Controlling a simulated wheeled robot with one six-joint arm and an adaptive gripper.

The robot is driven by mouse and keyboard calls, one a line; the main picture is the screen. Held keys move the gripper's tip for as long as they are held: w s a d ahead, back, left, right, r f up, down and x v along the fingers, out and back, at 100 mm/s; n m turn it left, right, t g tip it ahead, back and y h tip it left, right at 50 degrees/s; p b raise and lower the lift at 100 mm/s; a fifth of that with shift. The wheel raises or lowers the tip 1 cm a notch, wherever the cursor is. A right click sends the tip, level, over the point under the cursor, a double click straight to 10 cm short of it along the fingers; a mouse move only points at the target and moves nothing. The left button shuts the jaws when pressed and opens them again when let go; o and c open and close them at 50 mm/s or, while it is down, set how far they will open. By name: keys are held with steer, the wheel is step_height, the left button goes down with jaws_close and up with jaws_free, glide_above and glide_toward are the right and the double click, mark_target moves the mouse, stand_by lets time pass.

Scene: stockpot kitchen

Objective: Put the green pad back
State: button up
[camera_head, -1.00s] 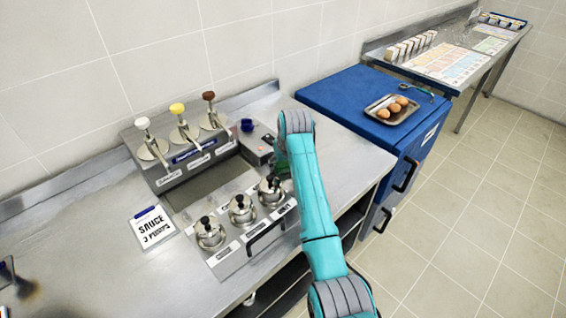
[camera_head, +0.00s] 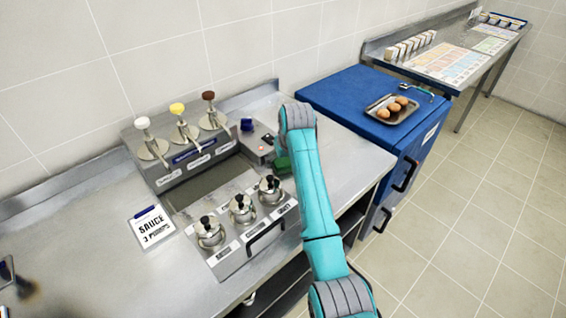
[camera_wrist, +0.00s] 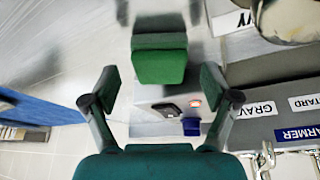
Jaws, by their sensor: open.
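The green pad (camera_wrist: 160,60) is a block with a darker green upper face. In the wrist view it lies ahead of my gripper, in line with the gap between the fingers. My gripper (camera_wrist: 160,84) is open, with one finger on each side of that gap and nothing visibly clamped. In the head view a green patch that looks like the pad (camera_head: 282,163) shows on the counter beside the control box, partly behind my arm. My gripper is hidden there behind the arm. I cannot tell whether the fingers touch the pad.
The control box (camera_head: 258,146) with a blue knob (camera_head: 247,125) and red light is close by. The sauce warmer (camera_head: 238,212) with lidded pots stands left of my arm. A blue cabinet (camera_head: 345,90) bearing a tray of eggs (camera_head: 369,108) is to the right.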

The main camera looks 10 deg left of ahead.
steer(key=v, duration=1)
